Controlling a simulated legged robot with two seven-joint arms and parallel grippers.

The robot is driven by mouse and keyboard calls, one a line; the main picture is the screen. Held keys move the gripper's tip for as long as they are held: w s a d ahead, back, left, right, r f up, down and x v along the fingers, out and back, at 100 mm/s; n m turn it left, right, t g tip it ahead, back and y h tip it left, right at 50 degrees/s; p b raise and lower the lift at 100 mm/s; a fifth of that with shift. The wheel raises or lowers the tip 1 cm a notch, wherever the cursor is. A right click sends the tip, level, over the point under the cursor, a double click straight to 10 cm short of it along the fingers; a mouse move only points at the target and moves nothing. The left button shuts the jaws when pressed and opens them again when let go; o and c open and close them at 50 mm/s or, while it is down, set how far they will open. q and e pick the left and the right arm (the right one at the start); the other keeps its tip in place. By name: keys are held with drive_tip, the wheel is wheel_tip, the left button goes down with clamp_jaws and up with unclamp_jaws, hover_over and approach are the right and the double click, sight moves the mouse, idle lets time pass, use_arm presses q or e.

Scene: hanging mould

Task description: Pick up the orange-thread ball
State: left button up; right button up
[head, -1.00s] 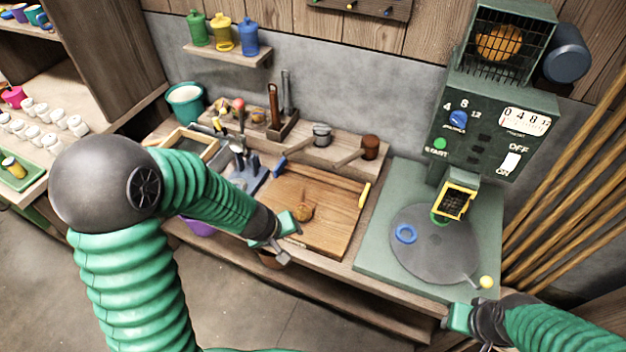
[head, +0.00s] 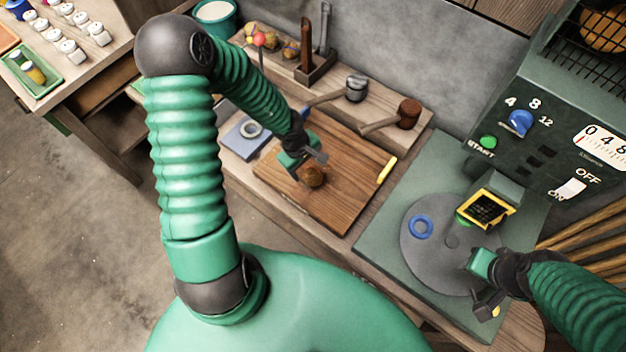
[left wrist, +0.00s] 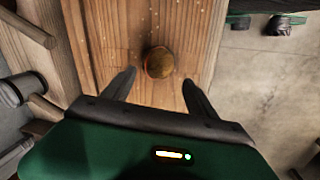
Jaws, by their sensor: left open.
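A small round orange-brown ball (head: 313,175) lies on the wooden board (head: 350,190). It also shows in the left wrist view (left wrist: 159,62), just beyond and between the two dark fingertips. My left gripper (head: 306,163) is open and empty above the board, close to the ball; in the left wrist view its fingers (left wrist: 158,80) are spread wide on either side. Whether a finger touches the ball cannot be told. My right gripper (head: 482,285) is over the front edge of the grey turntable (head: 440,262); its fingers are partly hidden.
A green machine (head: 540,130) with dials stands at the right. A blue ring (head: 420,226) lies on the turntable. Behind the board are a dark brown mallet-like tool (head: 405,115) and a metal cup (head: 356,88). A yellow bar (head: 387,171) lies at the board's right edge.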

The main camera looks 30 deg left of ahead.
sight(311, 173)
use_arm(q)
drive_tip(key=f, duration=0.1)
drive_tip(key=w+f, duration=0.1)
drive_tip(key=shift+d+f+b, duration=0.1)
drive_tip(key=shift+f+b, duration=0.25)
drive_tip(key=shift+f, duration=0.05)
drive_tip(key=f, duration=0.1)
drive_tip(key=f+b, duration=0.1)
drive_tip(key=f, duration=0.1)
drive_tip(key=f+b, duration=0.1)
drive_tip(key=shift+w+d+f, duration=0.3)
drive_tip(key=shift+w, duration=0.15)
use_arm(e)
drive_tip(key=x, duration=0.4)
drive_tip(key=shift+s+d+f, duration=0.1)
drive_tip(key=shift+s, duration=0.2)
use_arm(q)
drive_tip(key=shift+c, duration=0.5)
drive_tip(key=c, duration=1.1)
